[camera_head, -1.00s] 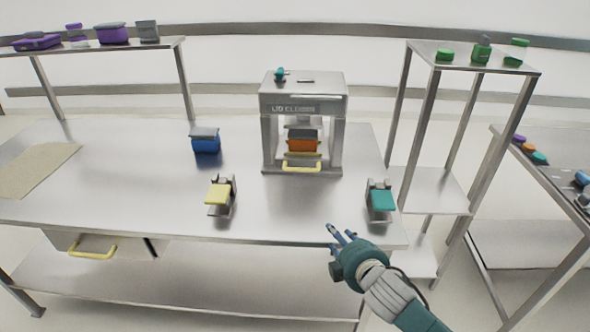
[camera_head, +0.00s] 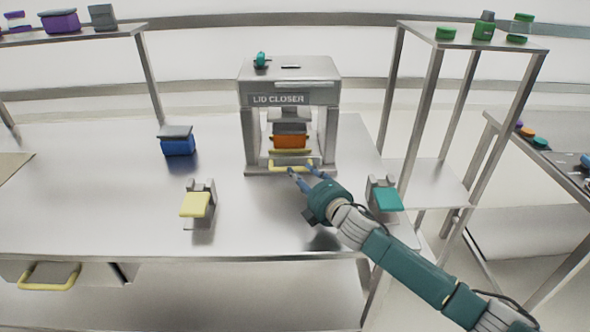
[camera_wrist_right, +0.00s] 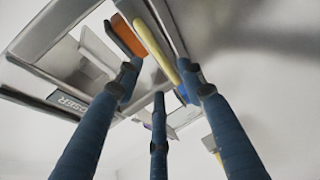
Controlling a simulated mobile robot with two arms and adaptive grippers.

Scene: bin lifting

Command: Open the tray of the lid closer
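The lid closer (camera_head: 290,95) is a grey metal press on the table, lettered on its front. Its tray handle, a yellow bar (camera_head: 277,168), is at the bottom front. An orange bin (camera_head: 290,140) sits inside, behind the handle. My right gripper (camera_head: 302,172) is at the handle's right part, its blue fingers spread and empty. In the right wrist view, the yellow handle (camera_wrist_right: 157,47) runs between the outer fingertips of the gripper (camera_wrist_right: 160,78); contact is unclear. The orange bin (camera_wrist_right: 127,36) shows left of the handle. My left gripper is not in view.
A stand with a yellow plate (camera_head: 195,205) and one with a teal plate (camera_head: 389,199) are at the table's front. A blue bin (camera_head: 178,145) stands at the left. A tall shelf frame (camera_head: 430,120) rises at the right. The table between is clear.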

